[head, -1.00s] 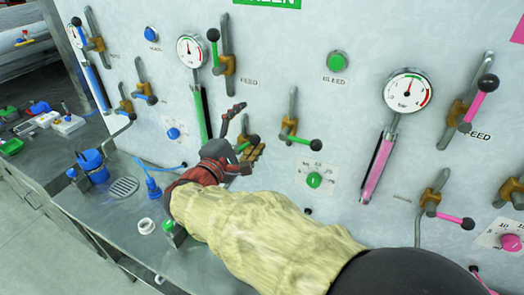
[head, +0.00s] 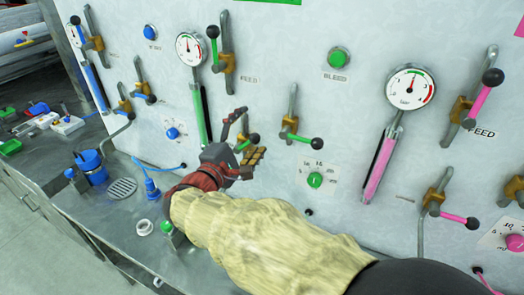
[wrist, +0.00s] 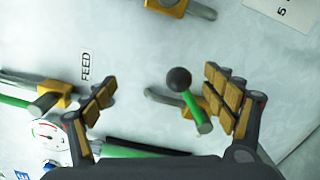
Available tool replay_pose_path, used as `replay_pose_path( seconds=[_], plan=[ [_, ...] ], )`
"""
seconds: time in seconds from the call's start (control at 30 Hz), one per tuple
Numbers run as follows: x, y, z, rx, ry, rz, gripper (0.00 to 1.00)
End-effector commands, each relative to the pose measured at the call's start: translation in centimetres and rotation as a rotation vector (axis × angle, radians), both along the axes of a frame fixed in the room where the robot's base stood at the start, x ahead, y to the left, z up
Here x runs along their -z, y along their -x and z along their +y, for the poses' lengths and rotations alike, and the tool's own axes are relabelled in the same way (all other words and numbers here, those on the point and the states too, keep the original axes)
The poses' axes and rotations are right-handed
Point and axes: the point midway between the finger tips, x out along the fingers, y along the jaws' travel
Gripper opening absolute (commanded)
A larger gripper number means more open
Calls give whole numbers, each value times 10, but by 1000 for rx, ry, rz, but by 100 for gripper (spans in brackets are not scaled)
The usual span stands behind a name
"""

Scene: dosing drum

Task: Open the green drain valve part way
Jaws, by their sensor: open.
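The green drain valve (wrist: 190,103) has a brass body and a green lever with a black knob. In the wrist view it lies between my open fingers, nearer the right one, with its knob towards the camera. No contact with the lever can be made out. In the head view my gripper (head: 250,132) is at the panel, around this valve. My gripper also spans the valve in the wrist view (wrist: 160,85).
A second green-lever valve (head: 290,128) is close to the right, above a green dial (head: 315,180). The green feed valve (head: 226,62) and gauge (head: 190,48) are above. Pink-lever valves stand further right, blue ones left. A steel bench (head: 125,215) runs below.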

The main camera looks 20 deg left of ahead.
Motion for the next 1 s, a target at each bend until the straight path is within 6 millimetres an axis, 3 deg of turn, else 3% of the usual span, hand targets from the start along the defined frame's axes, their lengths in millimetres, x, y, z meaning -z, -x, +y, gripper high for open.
replay_pose_path(
  seconds=[0.7, 1.0],
  plan=[
    [1, 77, 7, -2, 0, 0, 85],
    [0, 86, 7, 0, 0, 0, 85]
  ],
)
